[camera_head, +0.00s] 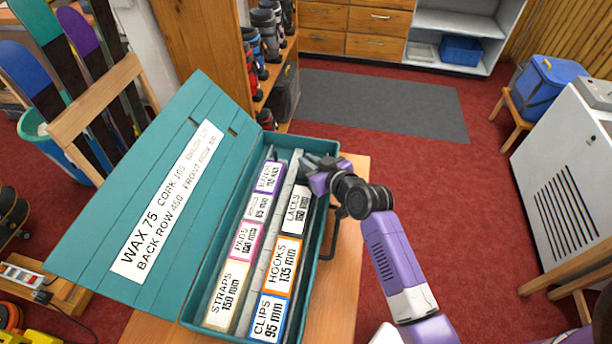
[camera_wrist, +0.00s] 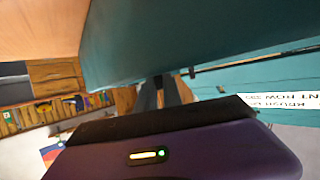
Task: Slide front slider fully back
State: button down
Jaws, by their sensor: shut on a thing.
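The teal case (camera_head: 205,286) lies open on a wooden bench, its lid tipped back to the left. A grey rail (camera_head: 274,257) divides it into two rows of labelled boxes. The right row holds the laces box (camera_head: 296,210), the hooks box (camera_head: 282,265) and the clips box (camera_head: 268,318). My gripper (camera_head: 316,160) is at the far end of this row, beyond the laces box. It is shut on what appears to be the front slider, which is mostly hidden by the fingers. In the wrist view, the fingers (camera_wrist: 165,92) reach between teal surfaces; their grip is hard to see.
The left row holds the straps box (camera_head: 229,288), pads box (camera_head: 243,240) and smaller boxes beyond. The lid carries a white label strip (camera_head: 166,202). Bare bench top (camera_head: 345,255) shows at the right, under my arm. A shelf of boots (camera_head: 268,50) stands behind.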

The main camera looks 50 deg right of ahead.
jog(key=d, duration=0.1)
jog(key=w+d+b, duration=0.1)
jog(key=shift+w+d, duration=0.3)
jog(key=shift+d, duration=0.1)
jog(key=c, duration=1.5)
grip_release()
jog(key=shift+s, duration=0.1)
jog(key=v, duration=0.7)
jog(key=shift+s+r+b, duration=0.15)
jog(key=shift+s+b, duration=0.15)
jog(key=shift+b, duration=0.15)
